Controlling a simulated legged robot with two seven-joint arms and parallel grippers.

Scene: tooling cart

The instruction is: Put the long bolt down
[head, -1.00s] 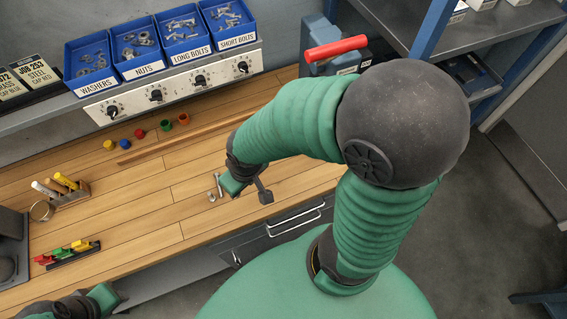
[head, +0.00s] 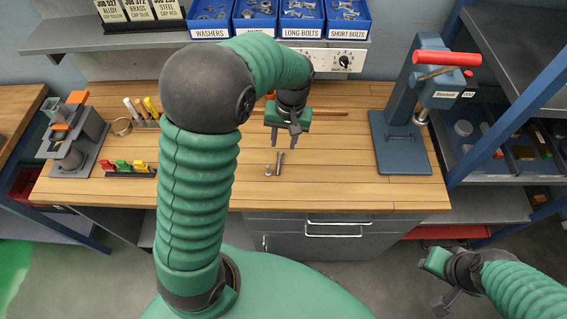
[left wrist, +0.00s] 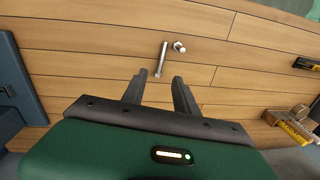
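The long bolt (head: 280,162) is a grey metal bolt on the wooden bench, near its front edge; it also shows in the left wrist view (left wrist: 161,58). A smaller metal piece (head: 268,170) sits close beside it. My left gripper (head: 284,138) is above the bench, a little behind the bolt in the head view, fingers pointing down. In the left wrist view its fingers (left wrist: 156,88) are apart with nothing between them, and the bolt is just beyond the tips. My right gripper (head: 432,282) is open and empty at the lower right, off the bench.
Blue bins (head: 301,14) labelled for washers and bolts stand on the back shelf. A blue press with a red handle (head: 400,140) stands at the bench's right. Marker holder (head: 150,122), coloured clips (head: 125,168) and a grey fixture (head: 75,140) are at left. Bench right of the bolt is clear.

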